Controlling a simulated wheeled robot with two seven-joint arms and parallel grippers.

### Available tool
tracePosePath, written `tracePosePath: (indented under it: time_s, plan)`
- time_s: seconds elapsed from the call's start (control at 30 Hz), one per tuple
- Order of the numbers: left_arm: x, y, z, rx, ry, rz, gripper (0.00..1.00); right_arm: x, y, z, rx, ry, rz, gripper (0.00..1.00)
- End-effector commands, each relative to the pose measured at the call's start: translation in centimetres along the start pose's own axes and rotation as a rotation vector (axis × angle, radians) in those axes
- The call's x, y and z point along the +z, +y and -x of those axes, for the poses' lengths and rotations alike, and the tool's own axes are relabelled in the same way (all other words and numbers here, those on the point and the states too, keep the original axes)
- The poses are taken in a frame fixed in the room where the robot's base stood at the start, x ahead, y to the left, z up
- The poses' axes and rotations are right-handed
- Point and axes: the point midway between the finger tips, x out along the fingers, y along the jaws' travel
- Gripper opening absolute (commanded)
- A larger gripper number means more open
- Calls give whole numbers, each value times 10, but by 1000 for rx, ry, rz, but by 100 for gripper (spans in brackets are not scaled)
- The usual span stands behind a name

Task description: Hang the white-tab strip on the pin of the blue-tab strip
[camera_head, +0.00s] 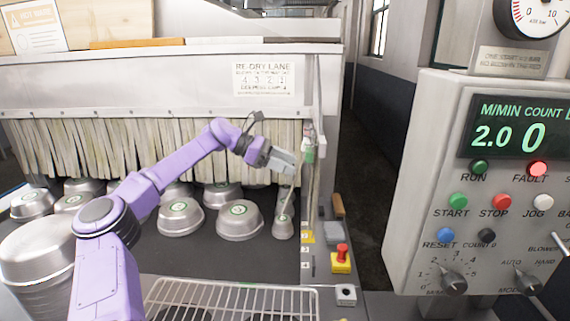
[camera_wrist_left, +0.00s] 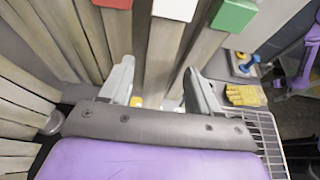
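In the left wrist view the white-tab strip (camera_wrist_left: 163,55) hangs between a strip with a red tab (camera_wrist_left: 112,4) and a strip with a green tab (camera_wrist_left: 233,14). Its white tab (camera_wrist_left: 174,9) is at the top edge of the picture. My left gripper (camera_wrist_left: 158,68) has its two fingers apart, one on each side of the white-tab strip; I see no clear grip on it. In the head view my left gripper (camera_head: 288,162) is at the right end of the strip curtain. I cannot make out the blue-tab strip or its pin. My right gripper is not in view.
Metal pans (camera_head: 240,220) stand on the dark belt under the strip curtain (camera_head: 90,148). A wire rack (camera_head: 230,292) is in front. A red button on a yellow base (camera_head: 342,257) and a control panel (camera_head: 490,190) are to the right. Yellow gloves (camera_wrist_left: 245,95) lie beside the lane.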

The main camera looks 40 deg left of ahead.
Motion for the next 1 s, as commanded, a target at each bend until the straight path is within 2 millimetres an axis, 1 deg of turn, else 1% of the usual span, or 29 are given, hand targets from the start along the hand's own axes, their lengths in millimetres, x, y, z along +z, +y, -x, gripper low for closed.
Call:
tracePosePath:
  time_s: [0.23,0.33,0.43,0.6,0.73,0.8,0.87,1.0]
  plan:
    - [-2,0,0,0,2,2,64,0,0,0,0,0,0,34]
    - [-2,1,5,2,1,1,64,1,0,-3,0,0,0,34]
    - [-4,1,21,4,-1,-1,64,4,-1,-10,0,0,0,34]
    - [-3,1,63,5,0,0,64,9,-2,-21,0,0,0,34]
    - [-1,1,89,4,1,0,64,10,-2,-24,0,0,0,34]
    - [-1,0,98,2,1,0,64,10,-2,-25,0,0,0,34]
    - [-1,0,102,1,2,0,64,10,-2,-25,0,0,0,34]
    - [0,0,105,-1,2,1,64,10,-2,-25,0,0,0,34]
